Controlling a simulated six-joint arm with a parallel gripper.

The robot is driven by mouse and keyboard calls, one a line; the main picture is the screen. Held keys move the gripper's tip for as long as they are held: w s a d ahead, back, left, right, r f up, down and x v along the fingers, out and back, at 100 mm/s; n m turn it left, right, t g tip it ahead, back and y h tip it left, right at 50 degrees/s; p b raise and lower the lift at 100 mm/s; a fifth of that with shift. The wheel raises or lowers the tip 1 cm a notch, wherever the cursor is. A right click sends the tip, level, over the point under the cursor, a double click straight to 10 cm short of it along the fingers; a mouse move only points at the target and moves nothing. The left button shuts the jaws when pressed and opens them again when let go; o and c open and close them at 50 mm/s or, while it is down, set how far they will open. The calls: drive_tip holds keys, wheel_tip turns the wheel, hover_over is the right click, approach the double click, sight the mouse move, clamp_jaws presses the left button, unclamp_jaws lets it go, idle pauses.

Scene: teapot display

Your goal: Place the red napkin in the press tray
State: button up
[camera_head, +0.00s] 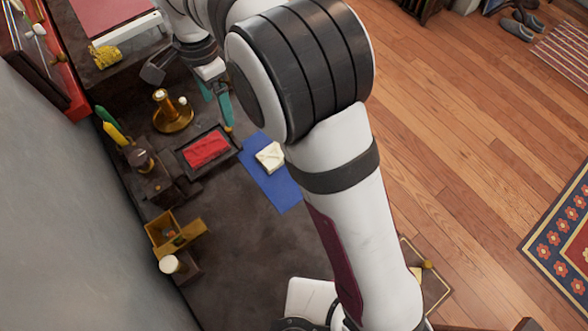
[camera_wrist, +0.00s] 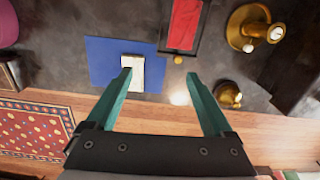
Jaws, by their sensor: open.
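The red napkin (camera_head: 206,149) lies flat in a dark shallow tray (camera_head: 234,139) on the dark work surface, left of centre. I take this for the press tray. In the wrist view the napkin (camera_wrist: 184,24) lies inside the dark tray (camera_wrist: 162,36) at the top. My gripper (camera_head: 220,110), with teal fingers, hangs beyond the tray in the head view, partly hidden by my arm. In the wrist view my gripper (camera_wrist: 160,78) is open, with nothing between its fingers, apart from the napkin. Its height above the surface is hard to tell.
A blue mat (camera_head: 283,193) with a whitish folded item (camera_head: 270,157) lies right of the tray. A brass candle holder (camera_head: 173,115) stands behind the tray, to the left. A small wooden box (camera_head: 162,232) and a white-topped jar (camera_head: 170,264) stand nearer. The near surface is clear.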

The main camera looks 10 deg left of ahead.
drive_tip(key=s+d+r+n, duration=0.15)
drive_tip(key=s+d, duration=0.25)
drive_tip(key=d, duration=0.4)
drive_tip(key=s+d+r+y, duration=0.1)
drive_tip(key=s+d+r, duration=0.25)
drive_tip(key=d, duration=0.35)
drive_tip(key=s+d+r, duration=0.1)
drive_tip(key=s+d, duration=0.4)
drive_tip(key=d, duration=0.3)
drive_tip(key=s+d+f+n, duration=0.1)
drive_tip(key=s+d+f, duration=0.2)
drive_tip(key=s, duration=0.6)
drive_tip(key=shift+d+y, duration=0.3)
